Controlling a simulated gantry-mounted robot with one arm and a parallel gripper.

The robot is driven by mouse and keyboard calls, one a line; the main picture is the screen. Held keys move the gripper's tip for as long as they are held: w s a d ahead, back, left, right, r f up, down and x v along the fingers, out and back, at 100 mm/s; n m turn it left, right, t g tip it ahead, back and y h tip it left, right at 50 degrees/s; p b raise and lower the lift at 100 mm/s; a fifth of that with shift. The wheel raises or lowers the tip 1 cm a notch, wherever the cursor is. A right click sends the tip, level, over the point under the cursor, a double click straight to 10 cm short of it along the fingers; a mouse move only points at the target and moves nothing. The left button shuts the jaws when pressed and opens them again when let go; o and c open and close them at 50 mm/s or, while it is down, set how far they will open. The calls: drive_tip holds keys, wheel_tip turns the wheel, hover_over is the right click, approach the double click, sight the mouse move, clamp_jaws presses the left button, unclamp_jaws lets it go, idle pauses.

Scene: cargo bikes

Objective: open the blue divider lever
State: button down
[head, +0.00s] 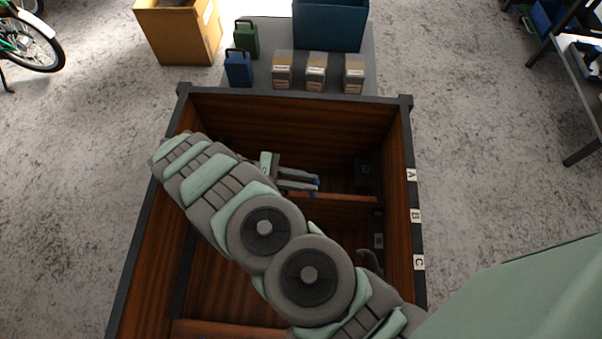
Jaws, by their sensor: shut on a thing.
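The wooden cargo box (407,130) has dark rims, and a wooden divider (345,199) crosses its inside. My gripper (316,186) is down inside the box, just above the left part of this divider. Its two grey fingers point right. Small patches of blue show at the fingertips, where the blue lever (317,181) is mostly hidden by the fingers. The gripper is shut on it. I cannot tell the lever's angle. My arm covers the middle and left of the box.
Labels A (411,175), B (416,215) and C (419,262) mark the right rim. Another divider (230,330) crosses the near end. Beyond the box, several small cartons (316,72), a blue can (238,69) and a green can (246,40) stand on a grey surface.

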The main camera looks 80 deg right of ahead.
idle(0.3)
drive_tip(key=c, duration=1.4)
unclamp_jaws()
drive_tip(key=shift+s, duration=0.1)
drive_tip(key=shift+o, duration=0.2)
wheel_tip(320, 180, up, 20)
drive_tip(key=p, duration=1.1)
drive_tip(key=shift+c, duration=0.5)
